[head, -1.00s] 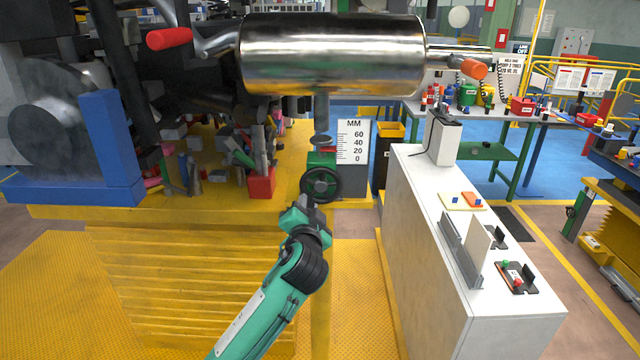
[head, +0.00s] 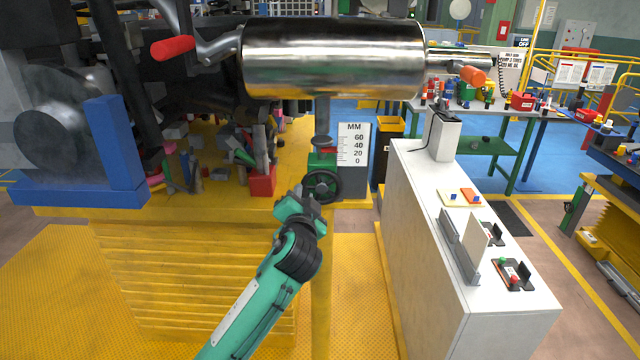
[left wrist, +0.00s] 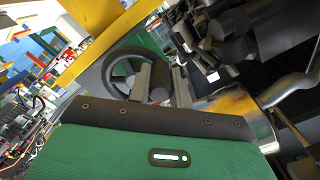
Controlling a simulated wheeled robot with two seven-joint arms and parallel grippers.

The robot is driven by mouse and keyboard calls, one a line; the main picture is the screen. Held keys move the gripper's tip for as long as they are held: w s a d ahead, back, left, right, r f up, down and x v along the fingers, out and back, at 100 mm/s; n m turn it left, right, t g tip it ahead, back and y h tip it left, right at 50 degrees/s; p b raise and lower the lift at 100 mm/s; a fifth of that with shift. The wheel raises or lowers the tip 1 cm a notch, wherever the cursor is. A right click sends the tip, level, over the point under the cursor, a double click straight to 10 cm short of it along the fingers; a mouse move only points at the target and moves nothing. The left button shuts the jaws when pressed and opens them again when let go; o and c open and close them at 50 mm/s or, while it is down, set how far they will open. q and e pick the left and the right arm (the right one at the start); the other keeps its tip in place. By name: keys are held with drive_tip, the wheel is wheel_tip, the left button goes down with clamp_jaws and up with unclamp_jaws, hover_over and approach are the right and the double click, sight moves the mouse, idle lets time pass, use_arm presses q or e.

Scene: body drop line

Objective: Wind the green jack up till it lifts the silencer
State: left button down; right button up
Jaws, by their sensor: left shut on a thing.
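The green jack (head: 318,161) stands on the yellow platform, with its black handwheel (head: 323,187) facing me. The silencer (head: 332,60), a shiny metal cylinder, hangs above it. A grey post (head: 322,113) with a dark disc at its foot shows between them; I cannot tell whether the jack's top touches it. My left gripper (head: 298,196) is at the lower left of the handwheel. In the left wrist view its fingers (left wrist: 160,84) are shut on a dark knob (left wrist: 160,76) at the handwheel's rim (left wrist: 112,80). My right gripper is not in view.
A white scale board (head: 353,145) marked MM, 0 to 60, stands right of the jack. A red bin (head: 262,182) of parts is on its left. A white cabinet (head: 415,200) stands to the right. Orange-red grips (head: 171,47) stick out beside the silencer.

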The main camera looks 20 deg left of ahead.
use_arm(q)
drive_tip(key=shift+d+r, duration=0.25)
drive_tip(key=shift+r, duration=0.6)
drive_tip(key=shift+d+f, duration=0.1)
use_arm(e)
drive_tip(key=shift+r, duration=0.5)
